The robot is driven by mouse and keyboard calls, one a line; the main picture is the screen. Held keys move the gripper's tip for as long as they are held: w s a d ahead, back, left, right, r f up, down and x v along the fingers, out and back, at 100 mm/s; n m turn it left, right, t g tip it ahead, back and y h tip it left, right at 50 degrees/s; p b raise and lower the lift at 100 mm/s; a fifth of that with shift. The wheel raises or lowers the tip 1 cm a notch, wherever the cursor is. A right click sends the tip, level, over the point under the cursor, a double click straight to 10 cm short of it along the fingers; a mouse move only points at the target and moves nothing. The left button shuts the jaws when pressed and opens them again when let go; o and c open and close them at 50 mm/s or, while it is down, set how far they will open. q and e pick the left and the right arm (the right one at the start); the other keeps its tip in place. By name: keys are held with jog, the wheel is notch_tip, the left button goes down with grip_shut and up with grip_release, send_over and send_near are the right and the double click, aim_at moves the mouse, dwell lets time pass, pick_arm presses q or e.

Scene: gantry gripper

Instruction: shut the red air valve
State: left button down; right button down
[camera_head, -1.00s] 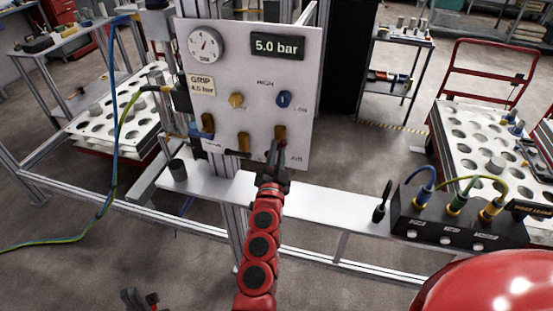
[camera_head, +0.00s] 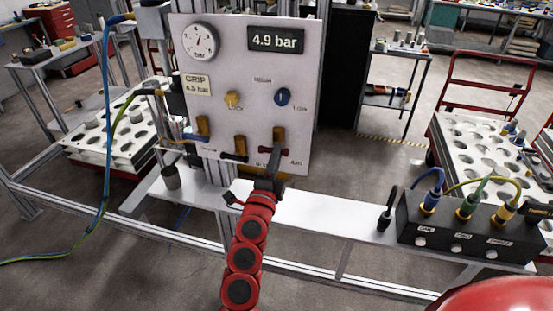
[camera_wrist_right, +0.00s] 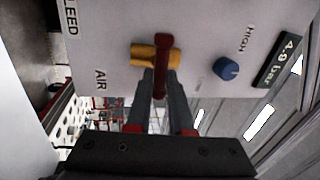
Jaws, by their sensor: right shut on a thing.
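The red air valve (camera_head: 275,150) is at the lower right of the white panel (camera_head: 215,110). Its red handle lies crosswise to its upright brass body. In the right wrist view the red handle (camera_wrist_right: 161,60) crosses the brass body (camera_wrist_right: 142,54), beside the AIR label. My right gripper (camera_head: 266,172) is just below the valve in the head view. In the right wrist view its fingers (camera_wrist_right: 161,88) are shut on the red handle; the exact contact is partly hidden. The pressure display (camera_head: 275,39) reads 4.9 bar. My left gripper is not in view.
A blue-handled valve (camera_head: 200,133) and a black-handled valve (camera_head: 236,154) sit left of the red one. A yellow knob (camera_head: 233,98) and blue knob (camera_head: 283,96) are above. A white shelf (camera_head: 325,213) with a black connector box (camera_head: 460,228) runs below.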

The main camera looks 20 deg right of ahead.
jog(key=shift+f+m, duration=0.15)
jog(key=shift+m, duration=0.35)
jog(key=c, duration=0.8)
grip_release()
jog(key=b+v, duration=0.3)
jog(key=v, duration=1.4)
jog(key=shift+s+a, duration=0.1)
jog(key=shift+a, duration=0.15)
